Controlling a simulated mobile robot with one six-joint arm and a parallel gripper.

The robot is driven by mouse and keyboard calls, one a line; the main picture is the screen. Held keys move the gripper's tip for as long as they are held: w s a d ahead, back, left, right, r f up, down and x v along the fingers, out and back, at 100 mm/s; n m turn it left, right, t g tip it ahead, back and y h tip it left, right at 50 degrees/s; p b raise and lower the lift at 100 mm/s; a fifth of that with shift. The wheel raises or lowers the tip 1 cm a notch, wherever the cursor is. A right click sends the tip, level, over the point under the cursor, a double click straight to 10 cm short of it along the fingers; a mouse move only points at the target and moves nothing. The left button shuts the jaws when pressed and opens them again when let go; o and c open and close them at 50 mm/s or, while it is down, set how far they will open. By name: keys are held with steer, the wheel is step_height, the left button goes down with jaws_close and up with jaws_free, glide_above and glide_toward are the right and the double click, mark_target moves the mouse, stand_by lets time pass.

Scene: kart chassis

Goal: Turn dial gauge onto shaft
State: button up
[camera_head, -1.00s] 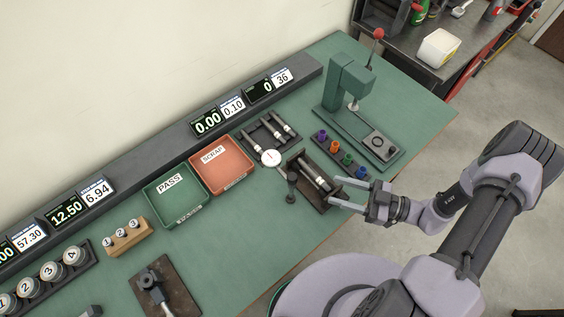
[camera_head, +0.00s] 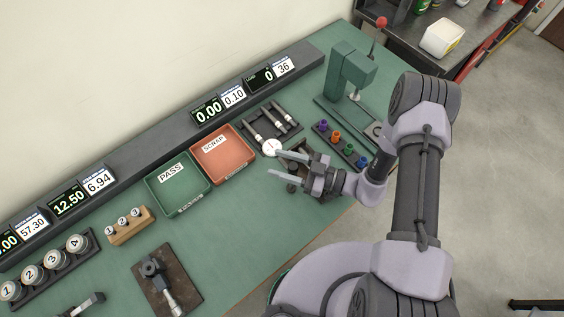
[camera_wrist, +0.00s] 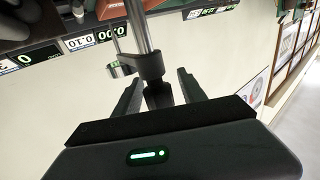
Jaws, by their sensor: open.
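The white-faced dial gauge (camera_head: 271,147) stands beside the dark shaft rack in the head view. My gripper (camera_head: 274,164) is open, its two pale fingers reaching left just in front of the gauge. In the wrist view, a steel post with a dark clamp (camera_wrist: 147,66) stands in front of and between my open fingers (camera_wrist: 158,88). I cannot tell whether either finger touches it. The fixture that holds a shaft (camera_head: 322,160) is mostly hidden behind my gripper; the shaft itself is hard to make out.
A dark rack (camera_head: 290,137) with several shafts lies behind the gauge. The red SCRAP tray (camera_head: 240,178) and green PASS tray (camera_head: 204,200) are to the left. Colored pegs (camera_head: 335,136) and a green press (camera_head: 346,75) stand to the right.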

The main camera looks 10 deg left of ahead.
jaws_close()
stand_by(1.4)
